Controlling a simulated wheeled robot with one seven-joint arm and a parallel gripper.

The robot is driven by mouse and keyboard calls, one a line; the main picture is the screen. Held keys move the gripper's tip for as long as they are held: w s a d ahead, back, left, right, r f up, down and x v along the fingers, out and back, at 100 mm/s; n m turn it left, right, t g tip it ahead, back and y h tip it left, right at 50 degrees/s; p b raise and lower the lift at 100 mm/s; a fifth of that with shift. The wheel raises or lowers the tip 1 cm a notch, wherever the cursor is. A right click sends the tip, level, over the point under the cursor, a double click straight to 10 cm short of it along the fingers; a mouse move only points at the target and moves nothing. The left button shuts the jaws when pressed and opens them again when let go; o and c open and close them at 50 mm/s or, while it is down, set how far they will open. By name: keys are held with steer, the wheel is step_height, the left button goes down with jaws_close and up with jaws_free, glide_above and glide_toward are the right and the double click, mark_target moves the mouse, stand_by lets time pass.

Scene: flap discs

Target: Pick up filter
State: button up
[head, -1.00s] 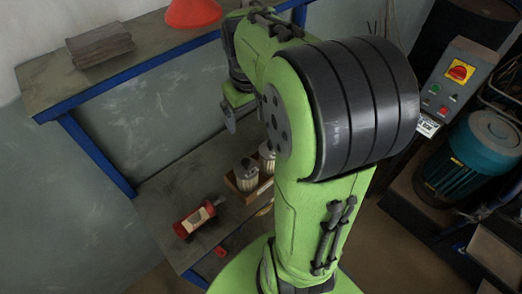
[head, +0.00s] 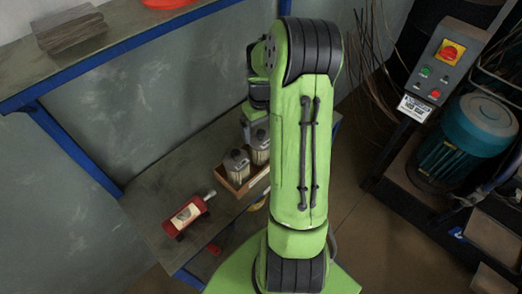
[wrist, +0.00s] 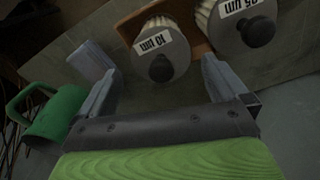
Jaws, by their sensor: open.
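Two filters stand side by side in a wooden box on the lower shelf. In the head view the nearer filter (head: 236,166) and the farther one (head: 259,148) show beside my arm. In the wrist view one filter labelled 10 µm (wrist: 160,52) has its dark knob between and beyond my fingers. The other filter, with a partly readable µm label (wrist: 246,32), is at the upper right. My gripper (wrist: 153,65) is open and empty, with no visible contact with either filter. My arm mostly hides it in the head view.
The wooden box (head: 234,190) holds the filters. A red bottle-like object (head: 187,214) lies on the lower shelf (head: 150,200) to the left. A blue-edged upper shelf (head: 130,42) overhangs at the back. A green object (wrist: 58,112) is at left in the wrist view.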

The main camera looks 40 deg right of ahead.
mark_target(259, 144)
step_height(259, 144, down, 4)
steer(key=shift+f+b, duration=0.1)
steer(key=shift+b, duration=0.35)
steer(key=c, duration=1.4)
